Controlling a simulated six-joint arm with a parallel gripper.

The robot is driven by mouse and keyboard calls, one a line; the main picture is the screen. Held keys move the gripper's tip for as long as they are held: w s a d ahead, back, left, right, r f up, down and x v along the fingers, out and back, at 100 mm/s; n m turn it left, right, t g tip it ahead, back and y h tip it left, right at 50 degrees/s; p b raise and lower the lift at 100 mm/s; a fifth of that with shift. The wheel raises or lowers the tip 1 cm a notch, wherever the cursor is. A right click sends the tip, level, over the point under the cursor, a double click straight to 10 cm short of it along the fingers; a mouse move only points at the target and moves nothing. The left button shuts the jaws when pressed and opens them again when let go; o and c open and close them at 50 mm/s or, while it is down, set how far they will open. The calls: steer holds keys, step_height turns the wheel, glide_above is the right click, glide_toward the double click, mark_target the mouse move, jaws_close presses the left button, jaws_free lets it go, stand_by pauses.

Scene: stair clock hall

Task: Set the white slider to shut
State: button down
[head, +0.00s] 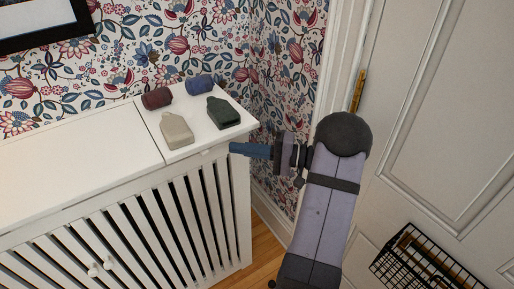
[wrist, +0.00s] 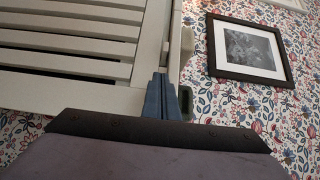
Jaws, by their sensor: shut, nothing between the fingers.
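A small white tab (head: 206,151), which looks like the slider, sits just under the front edge of the white cabinet's top (head: 70,145). Its setting cannot be read. My gripper (head: 233,148) is shut and empty, with its blue fingers pointing left at the cabinet's right front corner, a little right of the tab. In the wrist view my gripper (wrist: 159,76) shows its fingers together in front of the slatted cabinet front (wrist: 65,65). Whether the fingers touch the cabinet cannot be told.
A maroon roll (head: 157,98), a blue roll (head: 200,84), a beige bottle (head: 176,130) and a dark green bottle (head: 222,112) lie on the cabinet's right end. Two white knobs (head: 107,264) sit low on its front. A wire basket (head: 425,262) is by the door (head: 440,110).

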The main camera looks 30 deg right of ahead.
mark_target(208, 151)
steer(key=a, duration=0.2)
steer(key=w+a+p, duration=0.1)
steer(key=a, duration=0.2)
stand_by(0.4)
steer(key=a+b, duration=0.1)
steer(key=a, duration=0.8)
steer(key=shift+a+b, duration=0.1)
steer(key=shift+b, duration=0.3)
